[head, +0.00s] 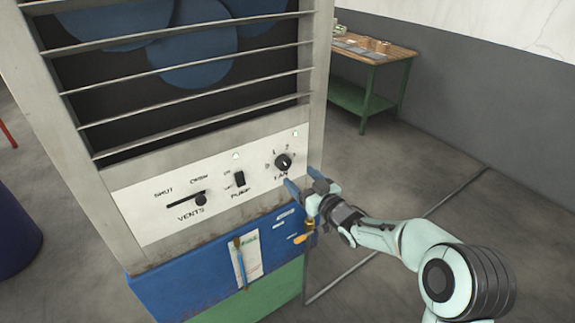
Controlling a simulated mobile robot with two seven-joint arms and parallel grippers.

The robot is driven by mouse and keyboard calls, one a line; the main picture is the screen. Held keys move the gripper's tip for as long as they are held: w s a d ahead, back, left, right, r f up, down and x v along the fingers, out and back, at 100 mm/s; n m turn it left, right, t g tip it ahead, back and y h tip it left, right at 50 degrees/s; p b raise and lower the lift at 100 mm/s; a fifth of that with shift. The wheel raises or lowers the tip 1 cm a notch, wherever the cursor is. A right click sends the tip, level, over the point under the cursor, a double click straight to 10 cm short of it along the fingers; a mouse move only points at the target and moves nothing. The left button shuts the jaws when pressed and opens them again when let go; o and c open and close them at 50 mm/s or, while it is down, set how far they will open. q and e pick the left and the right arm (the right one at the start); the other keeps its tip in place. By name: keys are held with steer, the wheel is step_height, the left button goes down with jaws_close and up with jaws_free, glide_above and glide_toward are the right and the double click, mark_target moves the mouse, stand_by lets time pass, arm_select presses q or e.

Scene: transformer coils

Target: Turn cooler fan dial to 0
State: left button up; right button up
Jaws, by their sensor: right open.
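The cooler's white control panel (222,186) faces me below its slatted front. The black round fan dial (283,162) is at the panel's right, with numbers around it and "FAN" printed below. The numbers are too small to read surely, and so is the dial's pointer. My right gripper (306,187) is open and empty, just below and to the right of the dial, apart from it. Its arm comes in from the lower right. My left gripper is not in view.
A pump switch (239,180) and a vents slider (199,199) sit left of the dial. The blue lower cabinet (185,285) carries a paper tag and a brush. A wooden-topped workbench (372,52) stands behind.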

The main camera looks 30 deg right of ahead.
mark_target(286, 166)
steer(key=w, duration=0.2)
steer(key=w+p, duration=0.1)
steer(key=w, duration=0.4)
steer(key=shift+a+p, duration=0.3)
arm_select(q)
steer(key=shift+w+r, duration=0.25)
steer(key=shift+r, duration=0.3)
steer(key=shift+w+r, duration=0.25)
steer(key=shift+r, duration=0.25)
arm_select(e)
steer(key=shift+s, duration=0.1)
